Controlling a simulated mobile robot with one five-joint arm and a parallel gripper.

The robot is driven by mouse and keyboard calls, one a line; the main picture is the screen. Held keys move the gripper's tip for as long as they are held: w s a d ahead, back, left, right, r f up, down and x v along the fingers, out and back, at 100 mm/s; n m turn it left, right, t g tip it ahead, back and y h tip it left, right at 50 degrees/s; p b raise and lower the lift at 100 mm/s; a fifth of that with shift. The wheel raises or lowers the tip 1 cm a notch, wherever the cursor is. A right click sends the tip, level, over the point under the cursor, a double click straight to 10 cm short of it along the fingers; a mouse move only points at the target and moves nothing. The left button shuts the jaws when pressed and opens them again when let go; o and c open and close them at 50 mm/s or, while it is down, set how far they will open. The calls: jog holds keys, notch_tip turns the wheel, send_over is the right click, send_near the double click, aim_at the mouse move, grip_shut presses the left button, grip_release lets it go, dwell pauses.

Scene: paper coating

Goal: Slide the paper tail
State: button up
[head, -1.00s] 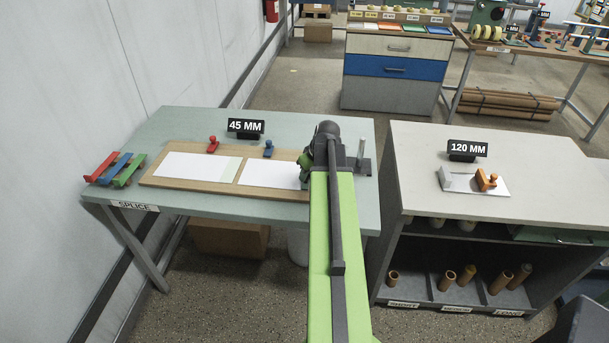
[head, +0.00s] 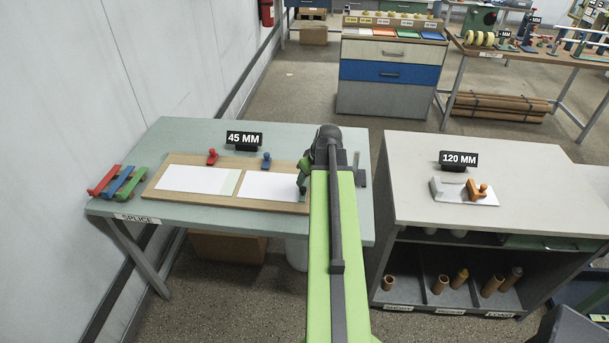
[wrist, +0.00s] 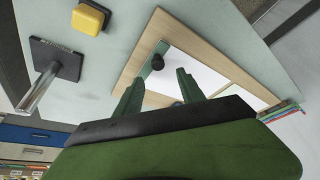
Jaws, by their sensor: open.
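A wooden splice board (head: 236,201) lies on the pale green table. It bears a left white paper sheet (head: 195,179) with a pale greenish strip at its right end, and a right white sheet (head: 267,187). I cannot tell which sheet is the tail. My gripper (wrist: 158,92) is open over the board's right end, its fingers apart. In the head view my arm hides most of it and the sheet's right edge. The wrist view shows the board (wrist: 150,38), white paper (wrist: 200,73) and a dark round knob (wrist: 157,62) beyond the fingertips.
A red knob (head: 212,157) and a blue knob (head: 266,160) stand at the board's back edge. Red, blue and green tools (head: 122,182) lie at the left. A yellow-topped block (wrist: 89,18) and a plate with a metal rod (wrist: 57,58) stand near my gripper.

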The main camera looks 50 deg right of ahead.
jog(key=p+v, duration=0.7)
jog(key=v, duration=0.3)
jog(key=shift+p, duration=0.35)
jog(key=shift+s, duration=0.1)
jog(key=b, duration=1.6)
send_near(303, 188)
jog(key=x, duration=0.8)
jog(key=shift+s, duration=0.25)
jog(key=shift+w+f, duration=0.25)
jog(key=shift+f, duration=0.1)
jog(key=shift+r, duration=0.1)
